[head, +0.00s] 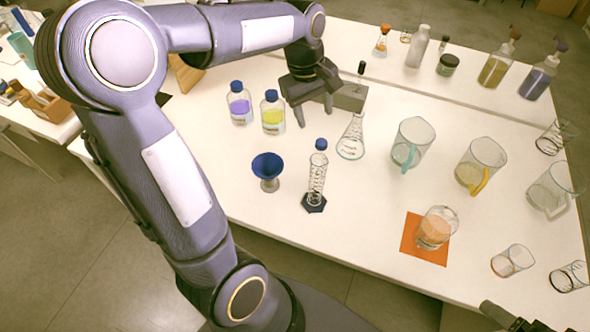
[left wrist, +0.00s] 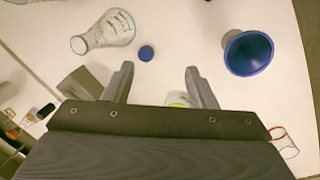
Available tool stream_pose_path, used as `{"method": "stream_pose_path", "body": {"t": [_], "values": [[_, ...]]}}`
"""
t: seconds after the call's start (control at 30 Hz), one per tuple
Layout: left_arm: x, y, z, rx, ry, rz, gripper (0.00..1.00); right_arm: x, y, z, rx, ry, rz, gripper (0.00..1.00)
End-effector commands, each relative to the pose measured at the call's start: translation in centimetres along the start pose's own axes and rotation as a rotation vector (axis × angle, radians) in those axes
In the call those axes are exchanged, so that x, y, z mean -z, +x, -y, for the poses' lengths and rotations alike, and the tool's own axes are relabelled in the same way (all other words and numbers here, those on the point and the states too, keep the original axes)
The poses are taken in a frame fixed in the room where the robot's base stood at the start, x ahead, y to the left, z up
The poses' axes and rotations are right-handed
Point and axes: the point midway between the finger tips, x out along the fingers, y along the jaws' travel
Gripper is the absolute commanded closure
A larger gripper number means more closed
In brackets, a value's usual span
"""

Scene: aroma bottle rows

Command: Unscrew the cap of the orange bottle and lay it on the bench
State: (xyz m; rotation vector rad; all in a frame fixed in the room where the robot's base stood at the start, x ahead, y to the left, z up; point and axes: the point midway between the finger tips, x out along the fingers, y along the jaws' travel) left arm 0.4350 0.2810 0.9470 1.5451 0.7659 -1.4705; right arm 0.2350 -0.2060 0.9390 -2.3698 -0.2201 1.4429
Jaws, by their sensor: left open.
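My left gripper (head: 314,114) is open and empty above the bench, right of the yellow bottle; its two fingers (left wrist: 159,70) stand apart in the left wrist view. A loose blue cap (head: 321,144) lies on the bench behind the graduated cylinder; it also shows in the left wrist view (left wrist: 146,53), beyond the fingers. No capped orange bottle is clearly visible. The purple bottle (head: 240,105) and the yellow bottle (head: 273,114) wear blue caps. A bottle top with yellow (left wrist: 178,98) shows partly below the fingers, mostly hidden. The tip of my right gripper (head: 512,319) shows at the bottom edge.
A blue funnel (head: 267,168), the cylinder (head: 317,180) and a conical flask (head: 351,140) stand near the cap. A grey block (head: 349,98) is beside the gripper. Beakers and an orange mat (head: 411,238) are at the right. Bare bench (head: 350,205) lies in the middle.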

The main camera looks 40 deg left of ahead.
Motion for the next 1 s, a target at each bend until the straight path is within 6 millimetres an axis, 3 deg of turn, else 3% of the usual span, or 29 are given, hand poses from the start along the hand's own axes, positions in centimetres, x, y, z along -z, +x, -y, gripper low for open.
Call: {"method": "stream_pose_path", "body": {"t": [0.03,0.17,0.3,0.4,0.6,0.87,1.0], "values": [[-1.8,-1.5,2.1,-0.059,0.096,0.004,0.48,0.0,0.0,0.0,0.000,0.000,0.000,0.12],[-6.5,-3.1,6.6,-0.193,0.372,-0.012,0.48,0.0,0.0,0.0,0.000,0.000,0.000,0.12],[-11.2,-2.9,10.6,-0.308,0.640,-0.074,0.48,0.0,0.0,0.0,0.000,0.000,0.000,0.12],[-13.6,-2.0,12.6,-0.362,0.783,-0.126,0.48,0.0,0.0,0.0,0.000,0.000,0.000,0.12],[-15.8,-1.2,14.1,-0.403,0.924,-0.186,0.48,0.1,-0.3,0.1,0.000,0.000,0.000,0.12],[-16.2,-6.0,13.4,-0.405,0.937,-0.189,0.48,2.3,-4.5,2.1,0.000,0.000,-0.001,0.12],[-16.2,-6.0,13.4,-0.404,0.936,-0.188,0.48,2.3,-4.5,2.0,0.000,0.000,-0.001,0.12]]}}
